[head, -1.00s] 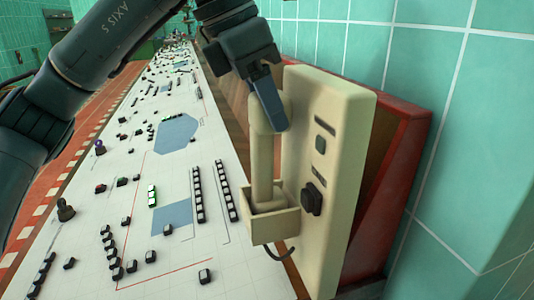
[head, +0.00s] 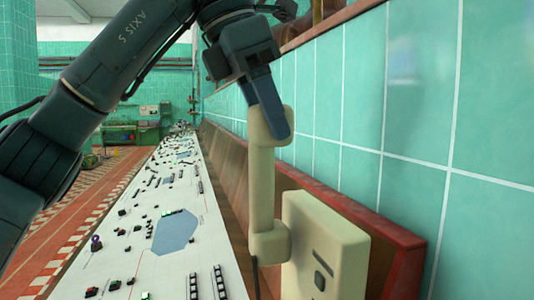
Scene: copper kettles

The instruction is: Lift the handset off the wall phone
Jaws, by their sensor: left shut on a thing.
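The cream handset (head: 262,195) hangs upright in my left gripper (head: 268,108), in the middle of the head view. The gripper is shut on the handset's upper end. The handset is clear of its cradle, above and to the left of the cream wall phone body (head: 330,240). A dark cord (head: 255,278) runs down from the handset's lower end. My right gripper is not in view.
A long white control desk (head: 120,262) with several small black keys and blue patches runs away on the left. A red-edged wooden panel (head: 395,236) stands behind the phone against the green tiled wall (head: 430,90). Open floor (head: 60,215) lies left of the desk.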

